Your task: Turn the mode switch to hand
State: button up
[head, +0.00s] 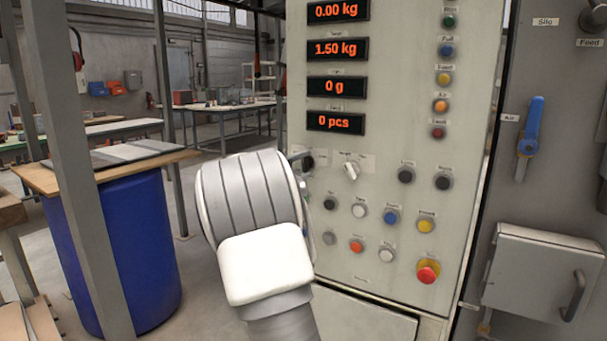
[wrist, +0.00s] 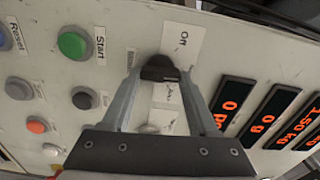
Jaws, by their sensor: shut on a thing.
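A dark switch knob (wrist: 158,73) sits between my fingertips in the wrist view, beside a white label plate reading "Off" (wrist: 183,40). I take this knob to be the mode switch; its name and a "hand" mark are not readable. My gripper (wrist: 160,75) is shut on it at the panel face. In the head view the knob (head: 308,163) shows small and dark at the panel's left edge, partly hidden by my white and grey arm. Which way the knob points cannot be told.
A white selector (head: 351,171) is just right of the held knob. Several push buttons lie below, with a red emergency stop (head: 428,271) at lower right. Red displays (head: 336,123) are above. A blue barrel (head: 130,245) stands left of my arm.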

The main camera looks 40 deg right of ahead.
jog(key=shift+m, duration=0.4)
jog(key=o, duration=1.4)
jog(key=p+v, duration=0.1)
jog(key=v, duration=1.6)
jog(key=shift+a+p, duration=0.15)
jog(key=shift+p, duration=0.25)
